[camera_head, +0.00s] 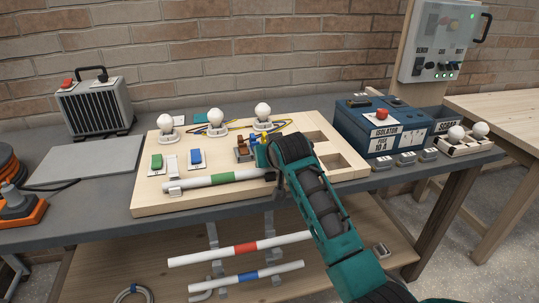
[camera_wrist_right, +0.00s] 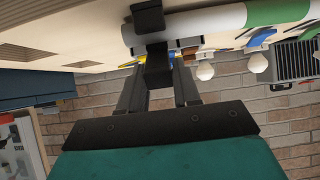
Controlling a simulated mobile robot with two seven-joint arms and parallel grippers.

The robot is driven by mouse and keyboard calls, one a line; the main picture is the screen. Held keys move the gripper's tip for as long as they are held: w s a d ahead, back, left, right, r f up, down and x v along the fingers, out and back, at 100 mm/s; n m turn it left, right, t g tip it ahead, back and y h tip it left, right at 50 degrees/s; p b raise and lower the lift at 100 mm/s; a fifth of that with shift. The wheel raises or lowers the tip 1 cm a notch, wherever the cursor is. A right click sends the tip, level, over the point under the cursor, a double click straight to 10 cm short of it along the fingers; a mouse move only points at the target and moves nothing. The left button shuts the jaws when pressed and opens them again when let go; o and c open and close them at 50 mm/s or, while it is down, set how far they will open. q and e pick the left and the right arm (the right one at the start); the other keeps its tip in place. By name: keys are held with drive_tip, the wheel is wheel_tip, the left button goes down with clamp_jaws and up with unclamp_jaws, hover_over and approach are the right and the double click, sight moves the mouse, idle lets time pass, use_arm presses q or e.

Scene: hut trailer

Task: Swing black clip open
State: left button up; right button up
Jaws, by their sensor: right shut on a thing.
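A white tube with a green band (camera_head: 218,180) lies along the front of the wooden board (camera_head: 150,205). In the right wrist view, the black clip (camera_wrist_right: 148,17) sits around the white tube (camera_wrist_right: 215,20). My right gripper (camera_wrist_right: 158,72) is shut on a dark part of the black clip, just beside the tube. In the head view, my right arm reaches in from the lower right, and its wrist hides most of the clip and the fingertips. My left gripper is in neither view.
The board carries white bulbs (camera_head: 216,117), a green switch (camera_head: 156,161), a blue switch (camera_head: 196,157) and cut-out pockets. A blue isolator box (camera_head: 385,125) stands right of the board. Tubes with red (camera_head: 246,247) and blue bands lie below.

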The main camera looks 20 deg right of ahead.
drive_tip(key=o, duration=1)
drive_tip(key=shift+c, duration=0.2)
drive_tip(key=v, duration=1.3)
drive_tip(key=shift+c, duration=0.5)
